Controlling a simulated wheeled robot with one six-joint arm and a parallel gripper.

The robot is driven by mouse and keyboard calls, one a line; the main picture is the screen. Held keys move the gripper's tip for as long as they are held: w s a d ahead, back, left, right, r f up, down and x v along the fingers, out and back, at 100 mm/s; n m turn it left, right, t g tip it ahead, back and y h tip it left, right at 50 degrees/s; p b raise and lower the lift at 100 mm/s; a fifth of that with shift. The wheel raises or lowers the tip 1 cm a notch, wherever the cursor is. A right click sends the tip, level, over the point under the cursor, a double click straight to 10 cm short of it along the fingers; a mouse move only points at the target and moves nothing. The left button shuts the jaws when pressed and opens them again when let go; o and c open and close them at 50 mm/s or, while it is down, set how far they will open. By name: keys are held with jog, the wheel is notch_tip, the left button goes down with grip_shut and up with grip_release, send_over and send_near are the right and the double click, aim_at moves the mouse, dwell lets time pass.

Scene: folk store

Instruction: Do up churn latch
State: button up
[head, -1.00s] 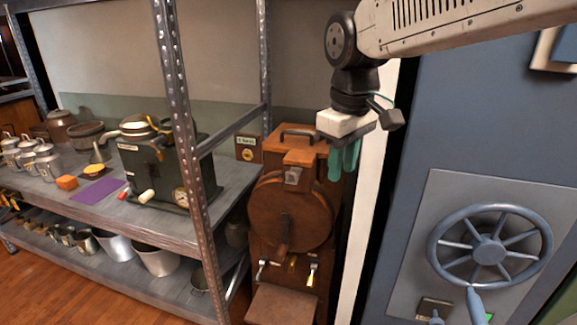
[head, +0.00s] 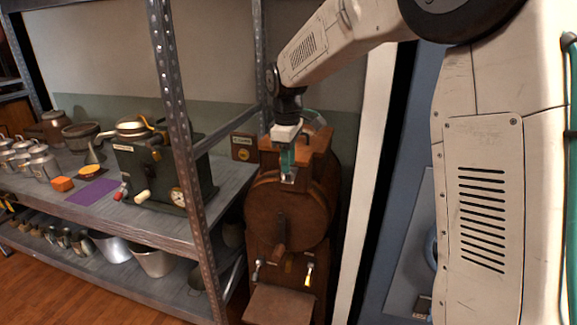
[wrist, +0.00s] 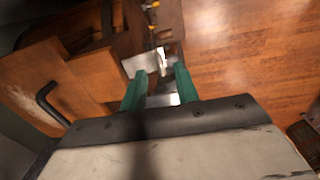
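The churn (head: 290,213) is a brown wooden drum on a stand, beside the shelf rack in the head view. Its wooden top (wrist: 85,80) with a dark handle (wrist: 47,101) shows at left in the wrist view. The pale metal latch (head: 288,178) is on the churn's front, just below the top; it also shows in the wrist view (wrist: 140,64). My gripper (head: 288,168) points down just above the latch. In the wrist view my gripper (wrist: 160,72) has its two green fingers apart, with the latch's metal beyond and between the tips. Contact cannot be told.
A metal shelf rack (head: 172,90) with pots, an orange block (head: 62,184) and a dark machine (head: 165,170) stands left of the churn. A white post (head: 366,190) and a blue panel (head: 405,215) are on the right. Wooden floor (wrist: 255,45) lies open beyond the churn.

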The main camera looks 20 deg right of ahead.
aim_at(287, 180)
jog(key=shift+d+f, duration=0.1)
jog(key=shift+f, duration=0.95)
grip_shut()
jog(key=shift+f, duration=0.1)
jog(key=shift+s+a+f+t+h, duration=0.2)
jog(key=shift+f+t+h, duration=0.2)
jog(key=shift+t, duration=0.2)
jog(key=shift+s+a+f+t+h, duration=0.15)
jog(key=shift+f+t+h, duration=0.1)
jog(key=shift+t+h, duration=0.3)
notch_tip(287, 180, down, 2)
jog(key=t+h, duration=0.2)
jog(key=t, duration=0.1)
jog(key=shift+s+a+f, duration=0.1)
jog(key=shift+s+f, duration=0.05)
jog(key=shift+f, duration=0.05)
jog(key=shift+w+d+f+t+h, duration=0.25)
jog(key=shift+f+t+h, duration=0.55)
jog(key=shift+t, duration=0.35)
jog(key=shift+w+d+f+t+h, duration=0.2)
jog(key=shift+f+t+h, duration=0.6)
jog(key=shift+t, duration=0.35)
jog(key=shift+w+d+f+t+h, duration=0.15)
jog(key=shift+w+f+t+h, duration=0.1)
jog(key=shift+f+t+h, duration=0.75)
jog(key=shift+r+t, duration=0.25)
jog(key=shift+r, duration=0.05)
